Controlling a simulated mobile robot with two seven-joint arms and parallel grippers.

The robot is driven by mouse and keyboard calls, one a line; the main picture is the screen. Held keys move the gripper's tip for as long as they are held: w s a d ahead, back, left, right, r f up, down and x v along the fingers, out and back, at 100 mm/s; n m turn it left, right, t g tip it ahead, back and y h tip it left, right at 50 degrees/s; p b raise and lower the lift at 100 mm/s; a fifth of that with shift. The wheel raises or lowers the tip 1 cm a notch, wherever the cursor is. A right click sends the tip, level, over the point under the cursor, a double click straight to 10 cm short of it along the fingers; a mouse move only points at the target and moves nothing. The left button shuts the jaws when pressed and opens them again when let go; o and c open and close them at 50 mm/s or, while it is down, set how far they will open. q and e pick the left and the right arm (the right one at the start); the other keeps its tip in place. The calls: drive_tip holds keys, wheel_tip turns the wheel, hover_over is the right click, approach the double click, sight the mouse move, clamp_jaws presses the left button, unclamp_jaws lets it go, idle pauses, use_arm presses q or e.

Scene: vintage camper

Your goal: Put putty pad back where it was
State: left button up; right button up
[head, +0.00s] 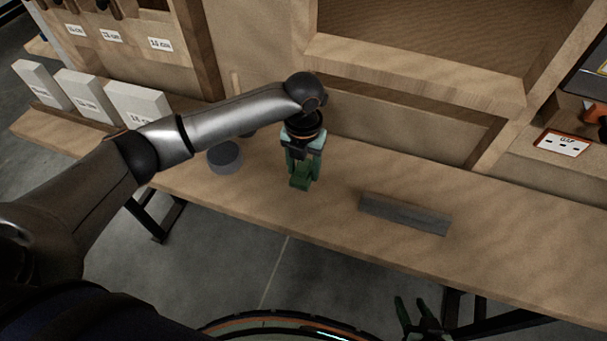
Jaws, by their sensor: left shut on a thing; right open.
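My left gripper (301,172) is over the wooden bench (340,225), pointing down, with green fingers. It is shut on a small green block (300,183), low over the bench top. The block may be the putty pad, but its colour blends with the fingers and I cannot be sure. I cannot tell whether it touches the bench. My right gripper (418,314) is open and empty at the bottom of the view, in front of the bench edge.
A round grey puck (225,158) sits left of my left gripper, with a dark thing partly hidden behind my arm. A long grey bar (405,213) lies to the right. White labelled blocks (90,98) stand at left. A wooden cabinet (410,85) rises behind.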

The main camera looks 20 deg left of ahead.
sight(303, 176)
use_arm(q)
drive_tip(key=shift+w+f, duration=0.25)
drive_tip(key=shift+f, duration=1.5)
drive_tip(key=shift+f, duration=0.2)
drive_tip(key=o, duration=1.3)
wheel_tip(303, 176, up, 12)
drive_tip(key=shift+r+p, duration=0.2)
drive_tip(key=shift+p, duration=0.1)
